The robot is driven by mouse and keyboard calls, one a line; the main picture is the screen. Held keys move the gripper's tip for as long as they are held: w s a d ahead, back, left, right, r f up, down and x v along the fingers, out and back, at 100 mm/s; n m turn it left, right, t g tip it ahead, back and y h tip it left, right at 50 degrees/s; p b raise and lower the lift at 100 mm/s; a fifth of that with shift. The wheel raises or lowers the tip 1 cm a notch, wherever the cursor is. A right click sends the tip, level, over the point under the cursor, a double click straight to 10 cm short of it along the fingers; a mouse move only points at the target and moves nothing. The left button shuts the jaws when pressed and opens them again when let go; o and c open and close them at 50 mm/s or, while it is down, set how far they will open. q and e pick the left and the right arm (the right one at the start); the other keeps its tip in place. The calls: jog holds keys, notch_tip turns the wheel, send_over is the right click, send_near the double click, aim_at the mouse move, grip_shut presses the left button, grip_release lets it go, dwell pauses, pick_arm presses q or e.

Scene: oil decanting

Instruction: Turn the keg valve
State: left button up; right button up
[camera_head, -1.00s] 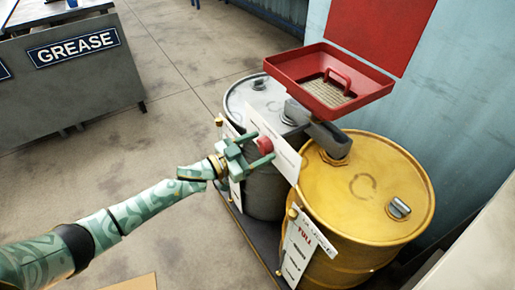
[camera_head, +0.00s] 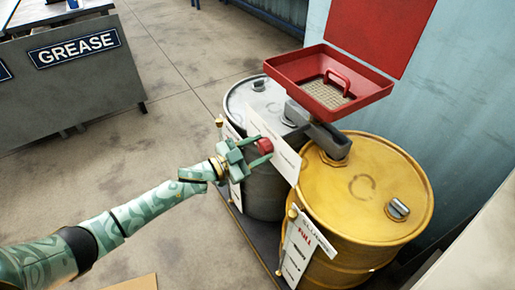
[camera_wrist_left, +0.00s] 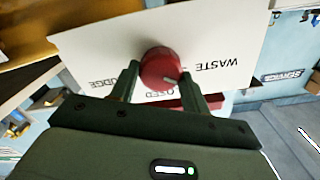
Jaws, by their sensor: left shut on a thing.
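The keg valve shows as a round red knob (camera_head: 264,146) in front of a white sign (camera_head: 276,145), between the grey drum and the yellow drum. My left gripper (camera_head: 258,152) reaches in from the left and is shut on the red knob. In the left wrist view the knob (camera_wrist_left: 161,68) sits between the two fingers, with a pale mark on its face. The white sign (camera_wrist_left: 220,40) behind it reads "WASTE" and other partly covered words. My right gripper is not in view.
A grey drum (camera_head: 262,195) and a yellow drum (camera_head: 325,215) stand side by side, with hanging labels (camera_head: 302,247). A red tray (camera_head: 300,68) sits above them. A bench with a "GREASE" sign (camera_head: 75,48) stands far left. The floor between is clear.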

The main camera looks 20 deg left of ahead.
pick_arm(q)
jog(key=m, duration=0.5)
jog(key=shift+f+m, duration=0.1)
jog(key=shift+m, duration=0.2)
jog(key=m, duration=0.4)
jog(key=shift+s+d+f+m+b, duration=0.1)
jog(key=shift+f+m+b, duration=0.05)
jog(key=shift+m+b, duration=0.2)
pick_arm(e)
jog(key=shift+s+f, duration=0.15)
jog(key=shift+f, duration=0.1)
pick_arm(q)
jog(key=shift+m, duration=0.35)
jog(key=o, duration=1)
jog(key=p+v, duration=0.3)
jog(key=v, duration=1.3)
jog(key=shift+s, duration=0.15)
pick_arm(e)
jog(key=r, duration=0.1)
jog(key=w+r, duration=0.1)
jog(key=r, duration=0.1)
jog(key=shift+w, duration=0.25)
